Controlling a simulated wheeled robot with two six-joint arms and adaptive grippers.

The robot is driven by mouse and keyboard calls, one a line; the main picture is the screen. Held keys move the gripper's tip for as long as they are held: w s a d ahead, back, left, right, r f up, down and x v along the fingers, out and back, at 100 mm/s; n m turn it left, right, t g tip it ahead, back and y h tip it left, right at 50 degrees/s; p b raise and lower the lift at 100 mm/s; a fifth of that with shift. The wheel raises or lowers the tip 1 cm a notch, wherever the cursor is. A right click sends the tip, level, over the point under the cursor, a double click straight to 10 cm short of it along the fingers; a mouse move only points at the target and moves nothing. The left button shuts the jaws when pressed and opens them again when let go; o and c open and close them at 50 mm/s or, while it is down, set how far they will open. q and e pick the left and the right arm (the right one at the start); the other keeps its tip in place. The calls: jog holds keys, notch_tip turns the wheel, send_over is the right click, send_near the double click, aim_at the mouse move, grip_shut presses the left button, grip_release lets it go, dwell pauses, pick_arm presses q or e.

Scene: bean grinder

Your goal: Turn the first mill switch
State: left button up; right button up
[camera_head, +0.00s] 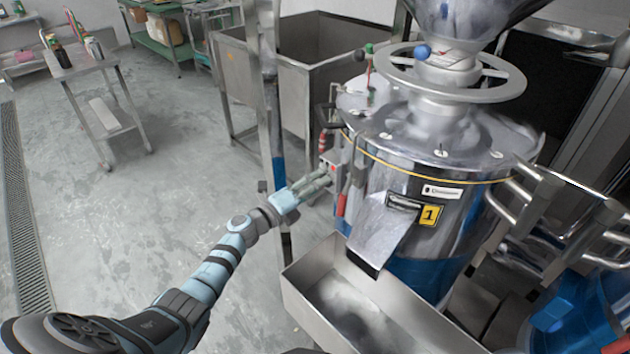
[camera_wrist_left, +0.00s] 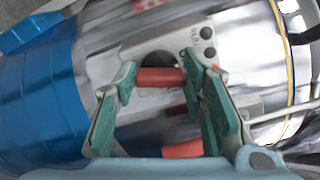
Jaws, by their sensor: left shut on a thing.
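The first mill (camera_head: 400,235), a steel drum with a blue base and a yellow "1" plate (camera_head: 430,214), stands right of centre in the head view. A grey switch box (camera_head: 331,163) with a red light is on its left side. My left gripper (camera_head: 325,178) reaches that box from the left. In the left wrist view, the green-padded fingers of my left gripper (camera_wrist_left: 161,72) are shut on a red switch handle (camera_wrist_left: 160,78), one finger at each end. The fingers hide part of the box face. My right gripper is not in view.
A steel trough (camera_head: 340,300) sits below the mill's chute (camera_head: 380,232). A post (camera_head: 272,120) stands just behind my left arm. A second blue machine (camera_head: 575,315) is at the lower right. The floor (camera_head: 110,220) on the left is clear.

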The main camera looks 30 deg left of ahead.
pick_arm(q)
jog(key=shift+n+p, duration=0.7)
jog(key=shift+n, duration=1.2)
jog(key=o, duration=1.2)
jog(key=shift+w+f, duration=0.1)
jog(key=shift+c, duration=0.2)
jog(key=v, duration=1.2)
